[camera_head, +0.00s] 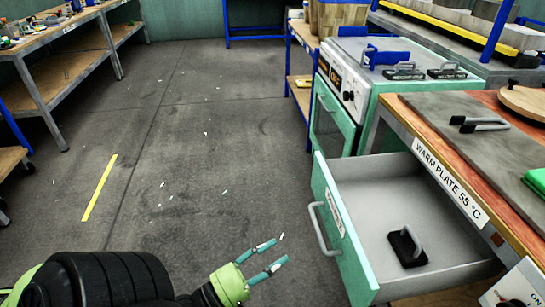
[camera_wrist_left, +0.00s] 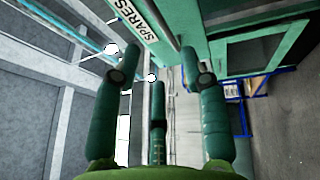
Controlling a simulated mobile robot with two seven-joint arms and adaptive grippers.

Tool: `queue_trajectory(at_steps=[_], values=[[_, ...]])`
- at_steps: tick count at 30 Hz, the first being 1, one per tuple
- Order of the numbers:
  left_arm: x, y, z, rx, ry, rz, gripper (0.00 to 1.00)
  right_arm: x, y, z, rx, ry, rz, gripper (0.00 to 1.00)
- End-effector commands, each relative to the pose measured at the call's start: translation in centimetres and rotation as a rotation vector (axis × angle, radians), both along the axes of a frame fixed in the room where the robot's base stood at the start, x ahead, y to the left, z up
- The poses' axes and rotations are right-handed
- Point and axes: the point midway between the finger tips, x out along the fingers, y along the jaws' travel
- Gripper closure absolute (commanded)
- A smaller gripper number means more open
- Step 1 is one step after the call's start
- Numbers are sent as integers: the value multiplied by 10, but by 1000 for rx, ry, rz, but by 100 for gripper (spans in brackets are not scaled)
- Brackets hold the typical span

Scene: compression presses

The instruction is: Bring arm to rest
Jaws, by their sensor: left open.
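My left gripper (camera_head: 268,258) is low in the head view, its green fingers apart and empty. It is over the floor, to the left of an open drawer (camera_head: 343,237) and apart from the drawer's grey handle (camera_head: 322,229). In the left wrist view the fingers of the left gripper (camera_wrist_left: 158,70) are spread with nothing between them. The drawer front with its SPARES label (camera_wrist_left: 138,20) shows beyond them. My right gripper is in neither view.
A black block with a grey handle (camera_head: 408,246) lies in the open drawer. A bench marked WARM PLATE (camera_head: 450,180) is on the right, beside a green oven-like cabinet (camera_head: 335,118). Workbenches (camera_head: 50,85) line the left. The floor (camera_head: 190,130) between is mostly clear.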

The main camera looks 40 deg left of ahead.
Motion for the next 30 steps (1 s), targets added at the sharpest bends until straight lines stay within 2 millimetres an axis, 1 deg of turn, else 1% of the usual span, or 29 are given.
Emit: queue_trajectory(at_steps=[15,17,19,20,23,24,26,27,29,30], values=[[0,0,0,1,1,0,56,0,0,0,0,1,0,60],[1,-1,-3,14,7,1,56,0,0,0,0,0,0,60],[3,-3,-14,68,29,5,56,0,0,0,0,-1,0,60],[4,-5,-22,108,46,9,56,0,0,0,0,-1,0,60],[9,-15,-64,318,138,8,56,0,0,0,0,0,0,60],[11,-19,-87,429,187,1,56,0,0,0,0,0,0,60],[11,-26,-124,609,271,-26,56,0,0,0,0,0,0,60],[9,-31,-149,731,328,-55,56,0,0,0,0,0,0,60],[4,-37,-186,906,414,-114,56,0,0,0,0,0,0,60],[-1,-41,-208,1016,466,-163,56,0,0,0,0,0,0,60]])
